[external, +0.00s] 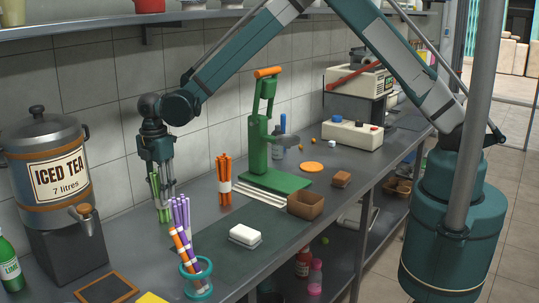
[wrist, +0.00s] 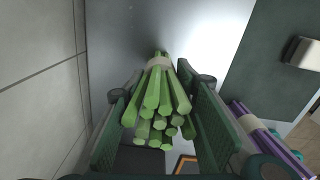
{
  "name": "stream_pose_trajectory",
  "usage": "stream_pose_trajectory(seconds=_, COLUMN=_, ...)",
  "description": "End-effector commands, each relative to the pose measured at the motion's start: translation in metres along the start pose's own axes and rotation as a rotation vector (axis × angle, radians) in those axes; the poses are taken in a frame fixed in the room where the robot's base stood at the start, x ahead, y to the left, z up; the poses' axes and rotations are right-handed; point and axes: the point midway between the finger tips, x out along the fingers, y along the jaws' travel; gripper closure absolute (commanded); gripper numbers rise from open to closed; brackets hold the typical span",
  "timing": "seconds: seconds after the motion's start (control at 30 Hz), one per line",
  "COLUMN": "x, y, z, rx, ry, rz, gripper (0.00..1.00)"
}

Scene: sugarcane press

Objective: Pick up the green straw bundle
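The green straw bundle (external: 155,186) stands upright on the counter, bound with a pale band. In the wrist view the bundle (wrist: 158,108) shows end-on between the two finger pads. My gripper (external: 163,192) points down over it, with one finger on each side. In the wrist view my gripper (wrist: 164,100) looks open around the bundle, with gaps by the band near the fingertips. Contact higher up the straws is hard to tell.
An orange bundle (external: 224,180) stands farther right, before the green press (external: 262,150). The iced tea dispenser (external: 50,175) is left; the tiled wall is behind.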

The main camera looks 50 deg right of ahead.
Motion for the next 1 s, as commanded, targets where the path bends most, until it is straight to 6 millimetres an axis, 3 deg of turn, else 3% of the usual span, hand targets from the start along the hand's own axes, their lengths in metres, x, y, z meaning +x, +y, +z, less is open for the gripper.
stream_pose_trajectory(seconds=0.47, x=-0.006, y=0.000, z=0.000, rx=0.000, ry=0.000, rz=0.000, gripper=0.83)
stream_pose_trajectory(seconds=0.67, x=-0.025, y=0.000, z=0.000, rx=0.000, ry=0.000, rz=0.000, gripper=0.83)
stream_pose_trajectory(seconds=1.0, x=-0.076, y=0.000, z=0.000, rx=0.000, ry=0.000, rz=0.000, gripper=0.83)
